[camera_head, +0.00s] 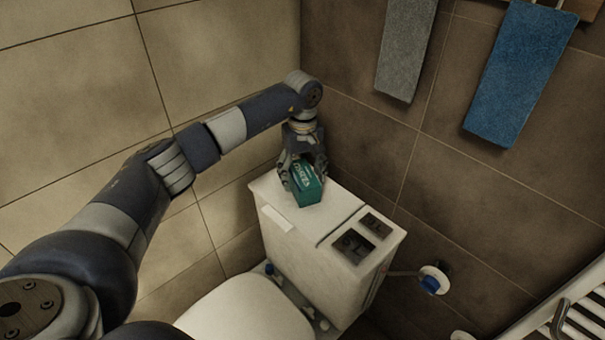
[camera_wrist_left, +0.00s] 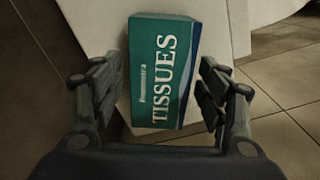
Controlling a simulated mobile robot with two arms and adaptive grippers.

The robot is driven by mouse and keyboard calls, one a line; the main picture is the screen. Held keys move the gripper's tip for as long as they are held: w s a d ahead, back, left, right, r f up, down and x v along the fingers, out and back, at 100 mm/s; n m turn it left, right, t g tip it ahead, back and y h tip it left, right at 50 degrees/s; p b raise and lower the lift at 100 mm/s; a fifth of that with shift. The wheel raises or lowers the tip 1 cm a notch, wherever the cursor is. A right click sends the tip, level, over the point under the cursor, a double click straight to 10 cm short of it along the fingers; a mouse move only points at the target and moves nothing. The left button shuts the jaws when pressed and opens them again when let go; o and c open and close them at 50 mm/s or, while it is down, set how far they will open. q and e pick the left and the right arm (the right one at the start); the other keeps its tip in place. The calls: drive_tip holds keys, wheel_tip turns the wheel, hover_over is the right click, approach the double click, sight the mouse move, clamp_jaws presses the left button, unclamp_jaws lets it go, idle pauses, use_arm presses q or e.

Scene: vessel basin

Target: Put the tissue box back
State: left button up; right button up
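The green and white tissue box (camera_head: 308,190) is at the far left end of the white toilet cistern lid (camera_head: 338,208), and appears to rest on it. In the left wrist view the box (camera_wrist_left: 166,70), lettered TISSUES, lies between my left gripper's fingers over the white surface. My left gripper (camera_head: 301,180) reaches down around the box from above. Its fingers (camera_wrist_left: 165,105) stand on either side of the box with narrow gaps, so it is open. The box's underside is hidden. My right gripper is not in view.
A flush plate with two dark square buttons (camera_head: 362,237) sits on the lid's right part. A toilet seat lid (camera_head: 245,312) is below. Grey (camera_head: 405,45) and blue (camera_head: 520,70) towels hang on the dark tiled wall. A white rail (camera_head: 575,318) stands at lower right.

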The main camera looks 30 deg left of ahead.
sight(302, 174)
use_arm(q)
drive_tip(key=shift+r, duration=0.1)
drive_tip(key=shift+r, duration=0.3)
wheel_tip(302, 174, up, 12)
drive_tip(key=b, duration=0.1)
drive_tip(key=shift+f, duration=0.2)
idle(0.4)
